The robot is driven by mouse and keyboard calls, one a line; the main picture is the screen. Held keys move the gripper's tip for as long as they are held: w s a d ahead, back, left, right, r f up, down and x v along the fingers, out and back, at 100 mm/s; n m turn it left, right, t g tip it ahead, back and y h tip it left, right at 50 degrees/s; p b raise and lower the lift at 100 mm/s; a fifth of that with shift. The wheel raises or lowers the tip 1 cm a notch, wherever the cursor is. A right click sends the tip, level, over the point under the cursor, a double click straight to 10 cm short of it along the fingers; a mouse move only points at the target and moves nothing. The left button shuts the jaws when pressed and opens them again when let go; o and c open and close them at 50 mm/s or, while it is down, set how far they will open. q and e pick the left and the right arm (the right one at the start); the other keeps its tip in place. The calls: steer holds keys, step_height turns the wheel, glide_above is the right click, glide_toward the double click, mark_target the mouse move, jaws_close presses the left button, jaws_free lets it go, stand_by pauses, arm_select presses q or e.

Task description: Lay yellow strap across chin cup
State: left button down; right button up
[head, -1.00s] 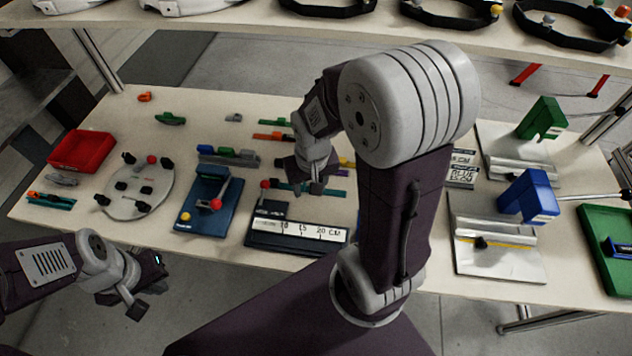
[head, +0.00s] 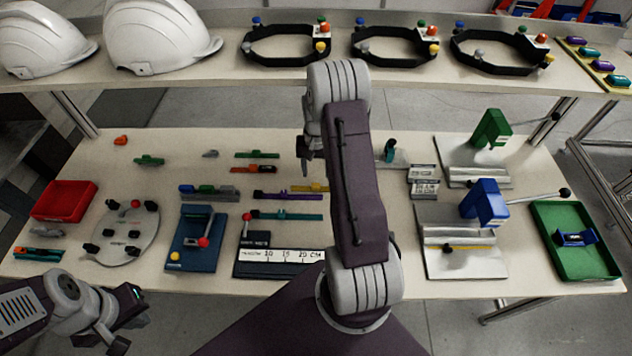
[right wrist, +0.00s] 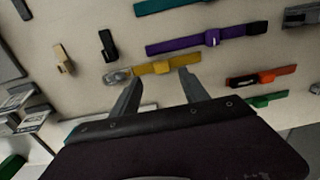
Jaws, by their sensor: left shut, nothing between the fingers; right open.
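The yellow strap (head: 312,188) lies flat on the table, partly hidden by my right arm in the head view. In the right wrist view the yellow strap (right wrist: 178,64) crosses just beyond my fingertips. My right gripper (right wrist: 160,76) is open and empty, its fingers apart, above the table at the strap's near edge; in the head view it shows small (head: 306,155). A greyish rounded piece (right wrist: 118,76) lies at the strap's left end; it may be the chin cup, but I cannot tell. My left gripper (head: 122,343) is shut and empty, low at the table's front left.
A purple strap (right wrist: 190,43) and a teal strap (head: 290,217) lie close to the yellow one. Orange and green straps lie nearby. A red tray (head: 64,201), round plate (head: 103,242), blue fixture (head: 190,255) and green tray (head: 553,216) stand around. Helmets (head: 160,38) sit on the upper shelf.

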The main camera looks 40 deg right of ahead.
mark_target(315, 186)
steer(key=shift+a+f, duration=0.1)
steer(key=shift+a, duration=0.05)
step_height(315, 186, down, 2)
steer(key=shift+w+f, duration=0.1)
steer(key=shift+f, duration=0.1)
step_height(315, 186, down, 4)
steer(key=shift+r, duration=0.1)
steer(key=shift+f, duration=0.45)
jaws_close()
